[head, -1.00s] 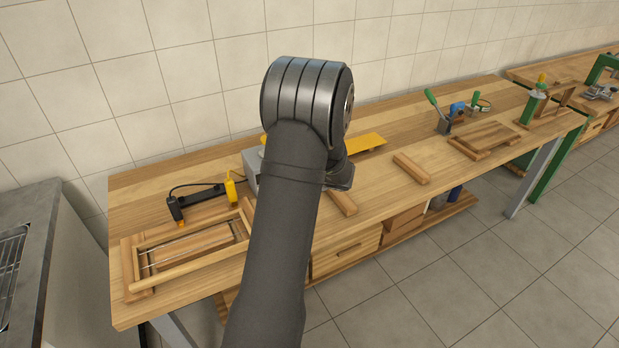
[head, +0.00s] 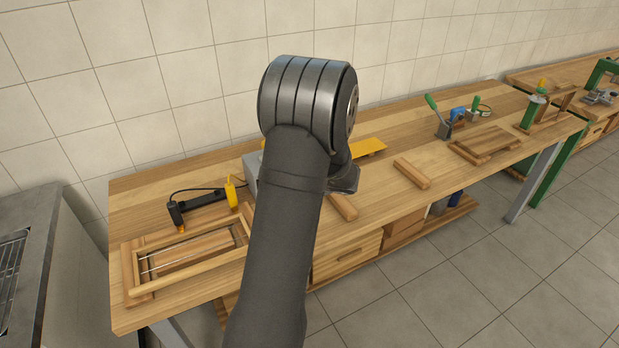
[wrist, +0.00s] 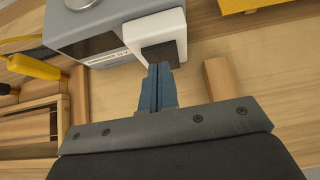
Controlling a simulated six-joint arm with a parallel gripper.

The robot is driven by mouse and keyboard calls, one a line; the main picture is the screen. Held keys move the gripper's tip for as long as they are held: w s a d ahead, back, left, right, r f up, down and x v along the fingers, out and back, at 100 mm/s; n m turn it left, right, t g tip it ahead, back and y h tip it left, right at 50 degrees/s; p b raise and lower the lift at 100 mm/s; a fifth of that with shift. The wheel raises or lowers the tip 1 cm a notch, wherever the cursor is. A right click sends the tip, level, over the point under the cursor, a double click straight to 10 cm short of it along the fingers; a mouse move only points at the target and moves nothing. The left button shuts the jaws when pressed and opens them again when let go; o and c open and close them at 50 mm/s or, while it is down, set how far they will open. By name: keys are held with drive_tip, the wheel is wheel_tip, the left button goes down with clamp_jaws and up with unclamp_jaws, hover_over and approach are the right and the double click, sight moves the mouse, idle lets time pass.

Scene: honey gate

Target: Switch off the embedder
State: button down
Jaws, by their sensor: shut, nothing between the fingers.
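In the head view the grey box (head: 250,172) is mostly hidden behind my arm. The head view hides the fingers.
A wooden frame with wires (head: 190,252) lies at the bench's left end. Wooden bars (head: 412,173) and a yellow plate (head: 369,146) lie right of my arm. Several tools stand farther right. A tiled wall is behind the bench.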

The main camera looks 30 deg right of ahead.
drive_tip(key=r+v, duration=0.1)
drive_tip(key=v, duration=1)
drive_tip(key=shift+r, duration=0.15)
drive_tip(key=shift+w, duration=0.15)
drive_tip(key=w+f, duration=0.1)
drive_tip(key=f, duration=0.2)
drive_tip(key=w+f, duration=0.2)
drive_tip(key=f, duration=0.2)
drive_tip(key=w+f, duration=0.2)
drive_tip(key=f, duration=0.2)
drive_tip(key=shift+w+f, duration=0.1)
drive_tip(key=shift+v, duration=1.9)
drive_tip(key=shift+w, duration=0.2)
